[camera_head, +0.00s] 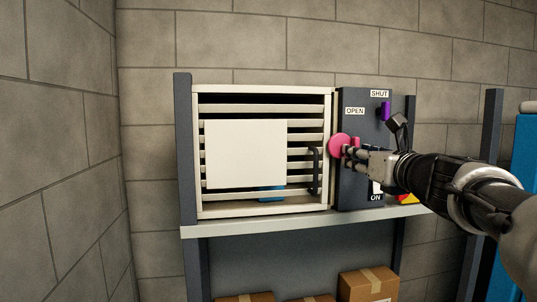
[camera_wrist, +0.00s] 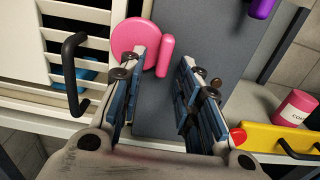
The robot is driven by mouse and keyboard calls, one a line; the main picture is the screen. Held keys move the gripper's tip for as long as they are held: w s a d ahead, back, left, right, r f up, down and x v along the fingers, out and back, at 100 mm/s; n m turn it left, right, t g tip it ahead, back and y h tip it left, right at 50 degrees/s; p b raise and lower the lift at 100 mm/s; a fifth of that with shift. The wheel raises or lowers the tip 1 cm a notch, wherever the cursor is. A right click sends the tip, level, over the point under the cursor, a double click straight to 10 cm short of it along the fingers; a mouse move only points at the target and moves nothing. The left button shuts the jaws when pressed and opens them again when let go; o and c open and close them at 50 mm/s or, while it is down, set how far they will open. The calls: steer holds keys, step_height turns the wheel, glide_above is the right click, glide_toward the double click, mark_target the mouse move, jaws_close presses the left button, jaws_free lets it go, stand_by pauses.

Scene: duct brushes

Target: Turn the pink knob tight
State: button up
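The pink knob (camera_head: 339,146) is on the dark panel, at the right edge of the slatted white door. In the wrist view the pink knob (camera_wrist: 131,36) shows as a round disc with a short pink bar to its right. My gripper (camera_head: 351,152) is right at the knob in the head view. In the wrist view my gripper (camera_wrist: 169,52) is open, its left finger overlapping the disc and its right finger to the right of the bar. The bar shows in the gap between the fingers, nearer the left one. I cannot tell whether a finger touches it.
The dark panel (camera_head: 352,185) has OPEN, SHUT and ON labels and a purple handle (camera_head: 386,111). The white door (camera_head: 260,90) has a black handle (camera_wrist: 73,75) left of my gripper. A pink jar (camera_wrist: 293,108) and yellow item (camera_wrist: 265,138) stand at right. Boxes (camera_head: 368,284) sit below.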

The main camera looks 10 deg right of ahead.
step_height(320, 180, up, 10)
stand_by(0.6)
